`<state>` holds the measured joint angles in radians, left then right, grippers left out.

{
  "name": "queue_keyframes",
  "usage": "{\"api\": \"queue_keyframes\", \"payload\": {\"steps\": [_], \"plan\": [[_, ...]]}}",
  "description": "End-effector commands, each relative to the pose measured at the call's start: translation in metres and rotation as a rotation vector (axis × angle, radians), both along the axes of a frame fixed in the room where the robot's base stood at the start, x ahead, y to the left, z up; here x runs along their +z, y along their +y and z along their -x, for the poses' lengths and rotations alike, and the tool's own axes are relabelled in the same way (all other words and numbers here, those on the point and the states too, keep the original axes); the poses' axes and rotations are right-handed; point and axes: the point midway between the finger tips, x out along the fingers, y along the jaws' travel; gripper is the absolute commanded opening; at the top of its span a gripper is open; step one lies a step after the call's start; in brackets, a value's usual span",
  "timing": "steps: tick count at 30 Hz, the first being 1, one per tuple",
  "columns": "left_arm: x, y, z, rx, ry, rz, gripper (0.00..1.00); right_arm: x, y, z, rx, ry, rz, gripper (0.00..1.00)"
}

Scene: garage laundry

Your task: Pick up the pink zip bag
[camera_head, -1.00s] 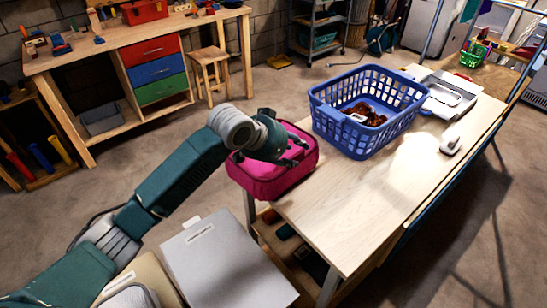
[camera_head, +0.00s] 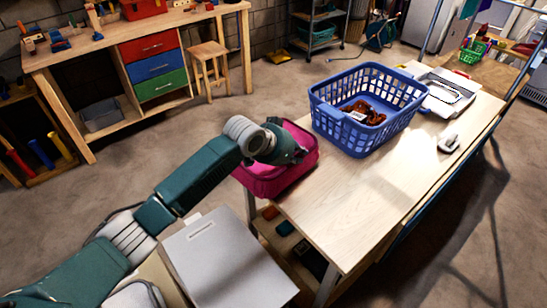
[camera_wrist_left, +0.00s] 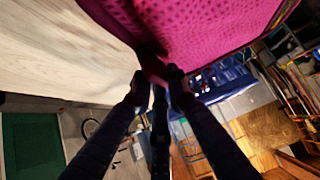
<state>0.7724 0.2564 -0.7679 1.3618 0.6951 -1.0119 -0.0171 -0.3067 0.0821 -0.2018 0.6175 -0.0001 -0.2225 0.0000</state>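The pink zip bag (camera_head: 272,178) sits at the left end of the wooden table, beside the blue basket, partly over the table's edge. My left gripper (camera_head: 298,154) is over the bag's top, with its fingers drawn in. In the left wrist view, the bag (camera_wrist_left: 215,28) fills the top, and a narrow pink part of it lies between the fingertips of my left gripper (camera_wrist_left: 156,84). The gripper looks shut on that part. The arm and wrist hide some of the bag's top. My right gripper is not in view.
The blue laundry basket (camera_head: 350,145) with dark red contents stands close to the bag's right. A grey box (camera_head: 222,260) is in front at the left. The table's near part is clear.

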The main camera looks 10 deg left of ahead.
Motion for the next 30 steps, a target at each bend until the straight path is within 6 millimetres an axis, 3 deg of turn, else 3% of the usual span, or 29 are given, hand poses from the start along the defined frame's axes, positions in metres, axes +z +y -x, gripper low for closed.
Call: {"api": "queue_keyframes", "payload": {"steps": [11, 17, 23, 30], "plan": [[0.002, 0.000, -0.001, 0.001, -0.002, 0.001, 0.00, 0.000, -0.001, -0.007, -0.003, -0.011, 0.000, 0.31], [0.015, 0.000, -0.001, -0.001, -0.005, 0.002, 0.00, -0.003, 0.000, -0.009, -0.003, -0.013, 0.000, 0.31], [0.050, -0.001, -0.002, -0.002, -0.008, 0.002, 0.00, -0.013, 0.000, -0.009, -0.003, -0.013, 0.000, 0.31], [0.117, -0.001, -0.002, -0.001, -0.011, 0.002, 0.00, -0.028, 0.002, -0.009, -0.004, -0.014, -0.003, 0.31]]}}
